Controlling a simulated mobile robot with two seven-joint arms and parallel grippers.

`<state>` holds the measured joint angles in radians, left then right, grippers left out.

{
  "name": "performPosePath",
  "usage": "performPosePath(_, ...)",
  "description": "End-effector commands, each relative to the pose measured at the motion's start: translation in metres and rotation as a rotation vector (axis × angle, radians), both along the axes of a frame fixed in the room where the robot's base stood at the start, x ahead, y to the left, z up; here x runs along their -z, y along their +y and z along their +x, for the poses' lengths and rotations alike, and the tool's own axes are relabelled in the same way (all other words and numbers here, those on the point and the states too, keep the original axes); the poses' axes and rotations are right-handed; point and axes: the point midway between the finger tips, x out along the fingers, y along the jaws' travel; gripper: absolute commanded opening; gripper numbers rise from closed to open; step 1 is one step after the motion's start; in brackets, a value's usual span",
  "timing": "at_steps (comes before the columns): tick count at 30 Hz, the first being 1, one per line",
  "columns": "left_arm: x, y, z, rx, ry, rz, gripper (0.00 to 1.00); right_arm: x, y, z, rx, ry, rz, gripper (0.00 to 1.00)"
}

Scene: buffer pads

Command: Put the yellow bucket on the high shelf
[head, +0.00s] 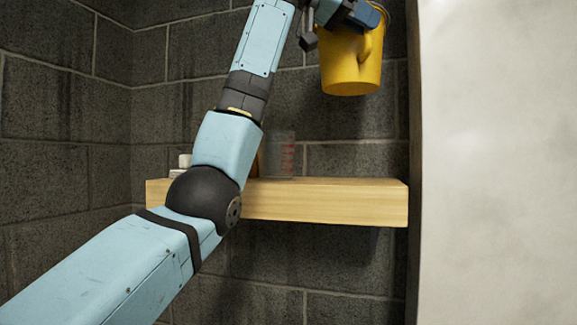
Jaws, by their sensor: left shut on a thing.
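The yellow bucket (350,68) hangs in the air at the top of the head view, upright, above and apart from a wooden shelf. My left gripper (352,17) is shut on the bucket near its top. The bucket's rim is partly hidden by the gripper and the frame's top edge. My left arm crosses the view from the lower left up to the bucket. Only one shelf (340,200) shows, below the bucket; no higher shelf is in view. My right gripper is not in view.
A clear cup with red markings (281,155) stands on the shelf, partly behind my arm. Small white items (185,160) sit at the shelf's left end. The shelf's right part is bare. A pale wall (500,160) borders the dark block wall on the right.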

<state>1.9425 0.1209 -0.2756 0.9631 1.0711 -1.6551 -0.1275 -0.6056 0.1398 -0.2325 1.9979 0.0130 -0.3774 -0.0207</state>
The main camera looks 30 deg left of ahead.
Motion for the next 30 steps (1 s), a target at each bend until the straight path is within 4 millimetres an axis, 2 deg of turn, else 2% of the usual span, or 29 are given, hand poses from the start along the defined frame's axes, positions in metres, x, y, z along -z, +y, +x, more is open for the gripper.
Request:
performPosePath(2, 0.002, 0.000, 0.000, 0.000, -0.001, 0.000, 0.00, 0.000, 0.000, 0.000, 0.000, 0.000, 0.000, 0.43)
performPosePath(5, 0.018, 0.001, 0.001, -0.001, 0.000, 0.000, 0.00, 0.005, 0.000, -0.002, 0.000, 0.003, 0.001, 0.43)
performPosePath(13, 0.089, 0.001, 0.000, 0.000, 0.001, 0.000, 0.00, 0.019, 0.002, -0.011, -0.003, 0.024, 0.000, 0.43)
performPosePath(19, 0.137, 0.000, 0.000, 0.000, 0.001, 0.000, 0.00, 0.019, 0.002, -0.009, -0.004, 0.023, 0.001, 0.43)
performPosePath(22, 0.152, 0.000, -0.001, 0.000, 0.001, -0.001, 0.00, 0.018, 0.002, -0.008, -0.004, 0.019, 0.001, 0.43)
performPosePath(30, 0.173, 0.000, -0.001, 0.000, 0.001, -0.001, 0.00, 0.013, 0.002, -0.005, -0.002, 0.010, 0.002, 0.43)
